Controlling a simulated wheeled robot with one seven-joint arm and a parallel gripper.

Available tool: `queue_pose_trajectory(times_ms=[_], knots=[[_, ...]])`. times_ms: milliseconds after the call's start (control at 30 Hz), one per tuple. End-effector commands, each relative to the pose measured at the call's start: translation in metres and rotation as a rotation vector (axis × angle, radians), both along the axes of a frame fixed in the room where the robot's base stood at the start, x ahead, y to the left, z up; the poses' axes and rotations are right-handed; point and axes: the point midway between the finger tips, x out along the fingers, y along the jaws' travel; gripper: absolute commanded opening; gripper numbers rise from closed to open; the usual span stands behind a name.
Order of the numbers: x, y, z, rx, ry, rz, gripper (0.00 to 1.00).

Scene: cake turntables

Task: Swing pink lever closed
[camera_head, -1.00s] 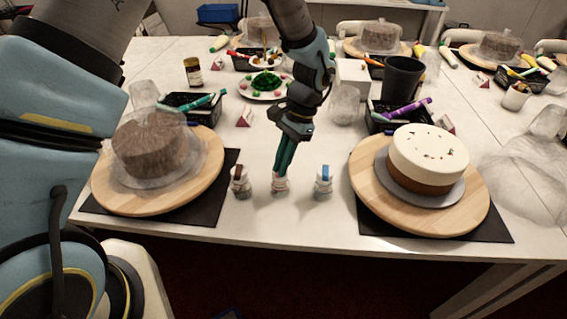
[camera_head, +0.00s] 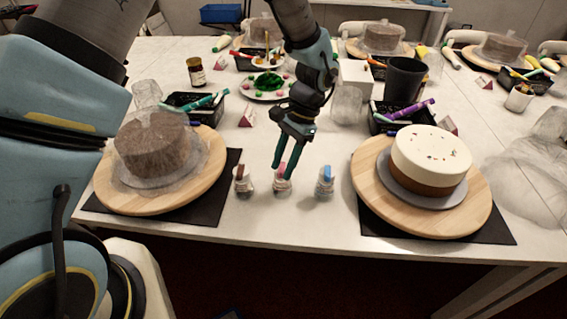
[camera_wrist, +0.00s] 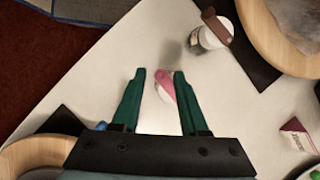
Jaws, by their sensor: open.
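The pink lever (camera_wrist: 164,78) sits on top of a small pale jar, the middle of three in a row. In the wrist view it lies between my fingertips, and my fingers partly frame the jar. In the head view the middle jar (camera_head: 282,186) stands near the table's front edge, with its pink top partly hidden by my fingers. My gripper (camera_head: 283,174) points down over this jar with its two green fingers apart. In the wrist view my gripper (camera_wrist: 160,76) is open and empty. I cannot tell whether a finger touches the lever.
A jar with a brown lever (camera_head: 242,186) stands left of it and one with a blue lever (camera_head: 324,187) stands right. Wooden turntables flank the row, the left (camera_head: 205,187) with a wrapped brown cake, the right (camera_head: 368,180) with a white-topped cake. Black trays stand behind.

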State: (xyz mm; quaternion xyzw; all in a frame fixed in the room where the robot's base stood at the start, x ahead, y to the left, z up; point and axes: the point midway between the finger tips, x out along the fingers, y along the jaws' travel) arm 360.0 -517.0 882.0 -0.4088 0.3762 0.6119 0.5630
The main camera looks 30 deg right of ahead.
Motion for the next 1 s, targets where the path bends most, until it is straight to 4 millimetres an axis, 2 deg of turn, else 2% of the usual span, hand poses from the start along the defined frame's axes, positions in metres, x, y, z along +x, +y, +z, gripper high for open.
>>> queue_pose_trajectory(times_ms=[167,500,700,1000], knots=[[0.001,-0.005,0.008,-0.002,-0.002,0.000,0.43],[0.003,-0.029,0.066,-0.005,-0.003,0.000,0.43],[0.003,-0.039,0.092,-0.003,-0.001,0.000,0.43],[0.003,-0.041,0.100,0.000,0.000,0.000,0.43]])
